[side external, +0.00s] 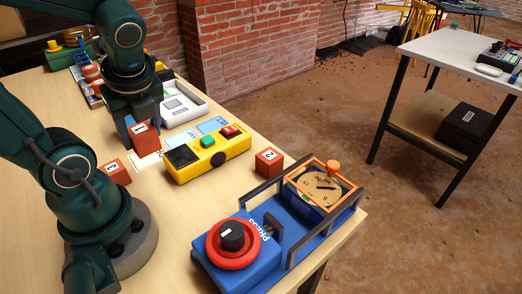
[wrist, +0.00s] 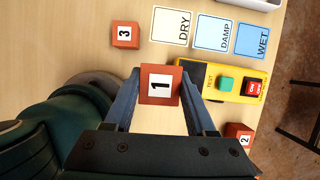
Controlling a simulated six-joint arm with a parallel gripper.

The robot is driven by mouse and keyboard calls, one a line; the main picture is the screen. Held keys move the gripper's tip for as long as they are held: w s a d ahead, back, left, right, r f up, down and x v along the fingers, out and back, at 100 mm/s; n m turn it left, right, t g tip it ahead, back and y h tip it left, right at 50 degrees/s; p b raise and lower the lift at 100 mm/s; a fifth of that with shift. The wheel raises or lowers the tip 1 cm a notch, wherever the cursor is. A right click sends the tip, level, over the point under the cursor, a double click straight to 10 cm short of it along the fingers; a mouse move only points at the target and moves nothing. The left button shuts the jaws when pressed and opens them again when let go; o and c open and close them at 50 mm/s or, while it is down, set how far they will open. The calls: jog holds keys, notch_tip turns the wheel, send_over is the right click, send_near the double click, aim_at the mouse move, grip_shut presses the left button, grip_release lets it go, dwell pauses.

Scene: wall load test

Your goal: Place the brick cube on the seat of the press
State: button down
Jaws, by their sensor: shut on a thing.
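A red brick cube marked 1 (side external: 146,140) is between the fingers of my gripper (side external: 143,128), which is shut on it. In the wrist view the cube (wrist: 160,86) shows its numbered face between the two blue fingers. It appears held above the table, left of the yellow tester. The blue press (side external: 236,262) stands at the table's front right corner, with a red and black knob and a round dial in an orange frame. The press is well right of my gripper, and its seat is hard to make out. The press is not in the wrist view.
Brick cube 2 (side external: 269,161) stands right of the yellow tester (side external: 206,154); brick cube 3 (side external: 116,172) lies near my arm. DRY (wrist: 172,26), DAMP (wrist: 213,34) and WET (wrist: 252,41) cards lie by the tester. A white tray (side external: 184,103) is behind. Table is clear before the tester.

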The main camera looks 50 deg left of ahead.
jog(key=shift+s, duration=0.3)
jog(key=shift+a+r, duration=0.1)
jog(key=shift+r, duration=0.15)
jog(key=w+d+f, duration=0.1)
jog(key=d+f, duration=0.1)
jog(key=d, duration=0.1)
jog(key=w+d+f, duration=0.1)
jog(key=d+f, duration=0.1)
jog(key=d, duration=0.2)
jog(key=w+d+f, duration=0.2)
jog(key=d+f, duration=0.1)
jog(key=d, duration=0.1)
jog(key=shift+f, duration=1.85)
jog(key=shift+f, duration=0.2)
jog(key=shift+c, duration=1.1)
grip_release()
